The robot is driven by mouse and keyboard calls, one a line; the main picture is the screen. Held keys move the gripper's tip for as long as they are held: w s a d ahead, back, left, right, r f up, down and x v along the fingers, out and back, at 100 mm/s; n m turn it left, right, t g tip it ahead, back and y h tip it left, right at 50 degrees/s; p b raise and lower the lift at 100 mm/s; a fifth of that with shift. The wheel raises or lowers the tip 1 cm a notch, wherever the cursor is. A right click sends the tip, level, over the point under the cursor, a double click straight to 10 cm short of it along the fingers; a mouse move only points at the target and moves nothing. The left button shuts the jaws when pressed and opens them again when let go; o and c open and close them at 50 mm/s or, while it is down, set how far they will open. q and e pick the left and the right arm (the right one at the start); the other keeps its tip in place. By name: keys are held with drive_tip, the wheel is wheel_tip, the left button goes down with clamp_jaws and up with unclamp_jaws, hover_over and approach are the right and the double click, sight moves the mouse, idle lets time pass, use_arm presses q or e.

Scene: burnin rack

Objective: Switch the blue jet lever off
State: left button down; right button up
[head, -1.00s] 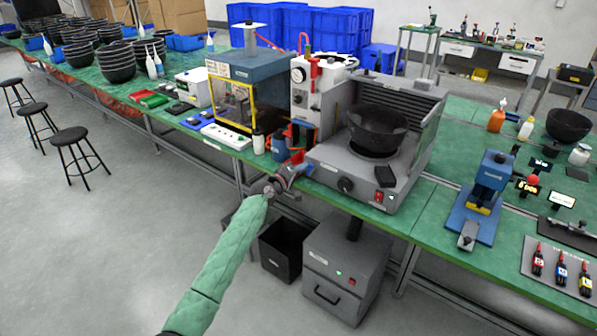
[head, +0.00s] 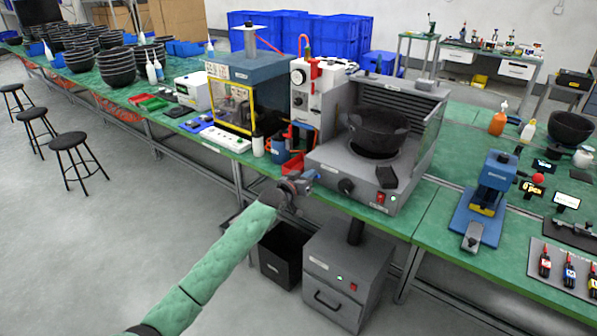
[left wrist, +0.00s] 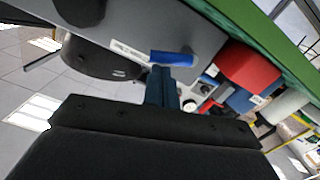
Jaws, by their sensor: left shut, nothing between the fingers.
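The blue jet lever (left wrist: 173,57) shows in the left wrist view as a short bright-blue bar on the grey panel of the bench machine, beside a white label. It lies roughly crosswise in that picture. My left gripper (left wrist: 163,76) is shut and empty, its dark blue fingers pointing at the lever; their tips are at or very near its lower edge, and I cannot tell if they touch. In the head view my left gripper (head: 308,178) is at the front left corner of the grey machine (head: 330,160). The lever is hard to make out there. My right gripper is not in view.
A black bowl (head: 378,128) sits on top of the machine. A red bin (head: 293,165) and a blue container (head: 279,148) stand on the bench just left of my gripper. Below are a black bin (head: 282,258) and a grey cabinet (head: 345,280).

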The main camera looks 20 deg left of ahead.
use_arm(q)
drive_tip(key=shift+s+d+f+m, duration=0.1)
drive_tip(key=shift+d+f+m, duration=0.15)
drive_tip(key=shift+m, duration=0.5)
drive_tip(key=shift+s+d+f+m, duration=0.1)
drive_tip(key=shift+f+m, duration=0.1)
drive_tip(key=shift+m, duration=0.55)
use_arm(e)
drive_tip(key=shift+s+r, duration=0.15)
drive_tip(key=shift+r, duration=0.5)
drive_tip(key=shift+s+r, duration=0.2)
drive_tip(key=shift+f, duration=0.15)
